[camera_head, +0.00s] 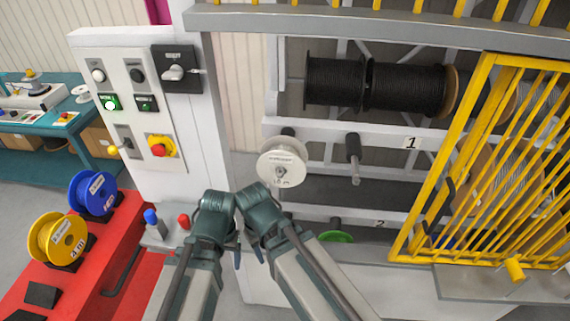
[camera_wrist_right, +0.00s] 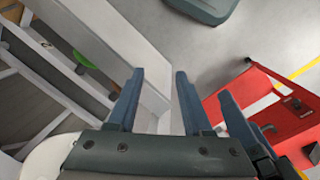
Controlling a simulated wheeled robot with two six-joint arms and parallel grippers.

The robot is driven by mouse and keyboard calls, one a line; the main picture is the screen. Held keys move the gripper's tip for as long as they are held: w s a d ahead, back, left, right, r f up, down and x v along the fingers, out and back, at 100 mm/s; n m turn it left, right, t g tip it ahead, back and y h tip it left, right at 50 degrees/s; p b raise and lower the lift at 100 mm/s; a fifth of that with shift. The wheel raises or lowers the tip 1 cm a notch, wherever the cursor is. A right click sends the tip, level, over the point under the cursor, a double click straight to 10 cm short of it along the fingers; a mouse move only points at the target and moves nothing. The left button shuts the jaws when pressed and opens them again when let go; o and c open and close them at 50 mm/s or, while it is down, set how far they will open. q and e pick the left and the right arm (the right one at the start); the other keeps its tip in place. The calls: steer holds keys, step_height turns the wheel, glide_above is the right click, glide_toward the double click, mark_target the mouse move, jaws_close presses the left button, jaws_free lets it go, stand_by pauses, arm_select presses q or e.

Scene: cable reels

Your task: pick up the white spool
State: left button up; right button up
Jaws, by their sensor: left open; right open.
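The white spool (camera_head: 282,162) hangs on a peg of the rack's upper row, its flat face with dark print toward me. My left gripper (camera_head: 236,256) is below and left of it, mostly hidden behind its own wrist. My right gripper (camera_wrist_right: 160,72) is open and empty in the right wrist view, with a gap between its blue fingers. In the head view it is largely hidden behind its wrist, just below the spool. A white rounded edge at the lower left of the wrist view may be the spool. Neither gripper visibly touches the spool.
An empty peg (camera_head: 353,158) is right of the spool. A green spool (camera_head: 336,237) sits lower. A yellow barred gate (camera_head: 478,165) stands to the right. A control panel (camera_head: 137,104) is at left, above a red bench (camera_head: 75,285) with blue (camera_head: 93,194) and yellow (camera_head: 58,240) spools.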

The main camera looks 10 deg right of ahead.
steer(key=shift+c, duration=0.2)
steer(key=shift+w+r, duration=0.15)
steer(key=w+d+r+m+p, duration=0.4)
steer(key=w+r+m+p, duration=0.45)
steer(key=w, duration=0.25)
steer(key=w+d+r+m+y+p, duration=0.1)
steer(key=w+d+r+m+p, duration=0.2)
steer(key=w+r+m+p, duration=0.55)
steer(key=w+d+r+m+p, duration=0.4)
steer(key=w+r+m+p, duration=0.2)
steer(key=w+m, duration=0.45)
steer(key=shift+n, duration=0.85)
steer(key=f+b, duration=0.3)
steer(key=w+f+b, duration=0.1)
steer(key=f+b, duration=0.4)
steer(key=f, duration=0.1)
steer(key=shift+w+a+f+b, duration=0.15)
steer(key=shift+w+a+b, duration=0.15)
steer(key=shift+w+b, duration=0.1)
